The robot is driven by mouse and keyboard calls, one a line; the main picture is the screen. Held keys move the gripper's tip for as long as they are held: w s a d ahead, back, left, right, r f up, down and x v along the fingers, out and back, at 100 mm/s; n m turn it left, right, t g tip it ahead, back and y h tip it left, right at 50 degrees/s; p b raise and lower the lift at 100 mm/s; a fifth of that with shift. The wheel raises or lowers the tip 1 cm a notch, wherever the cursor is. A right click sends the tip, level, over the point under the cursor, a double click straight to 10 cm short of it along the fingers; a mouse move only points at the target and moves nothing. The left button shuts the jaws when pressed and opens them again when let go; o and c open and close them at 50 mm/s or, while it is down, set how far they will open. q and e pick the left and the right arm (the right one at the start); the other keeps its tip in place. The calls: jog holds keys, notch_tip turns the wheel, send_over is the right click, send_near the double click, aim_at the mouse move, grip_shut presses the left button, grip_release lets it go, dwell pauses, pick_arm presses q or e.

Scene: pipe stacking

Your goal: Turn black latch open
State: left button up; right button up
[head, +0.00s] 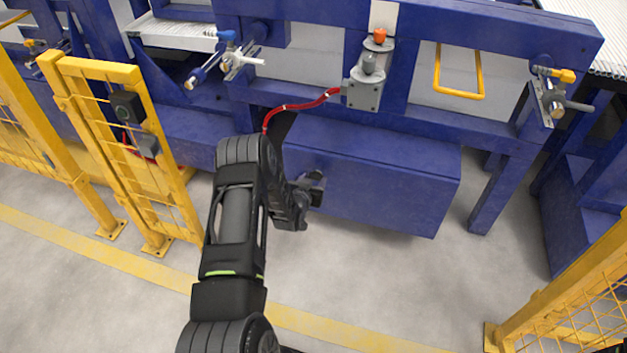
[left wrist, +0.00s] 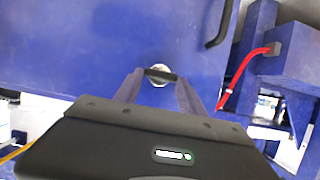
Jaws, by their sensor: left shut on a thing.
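The black latch (left wrist: 161,75) is a small dark bar on a round silver base, set in a blue panel (left wrist: 90,40) in the left wrist view. My left gripper (left wrist: 159,79) is shut on the latch, with one finger on each side of it. In the head view my left gripper (head: 312,186) is at the front of the blue box (head: 375,185). The latch is hidden there behind my gripper and arm. My right gripper is not in view.
A black handle (left wrist: 222,24) is on the panel's upper right in the left wrist view. A red cable (head: 300,106) runs to a grey device (head: 366,88) above the box. Yellow fences (head: 130,150) stand on the left and lower right. The floor in front is clear.

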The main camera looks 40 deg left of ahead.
pick_arm(q)
jog(key=c, duration=0.4)
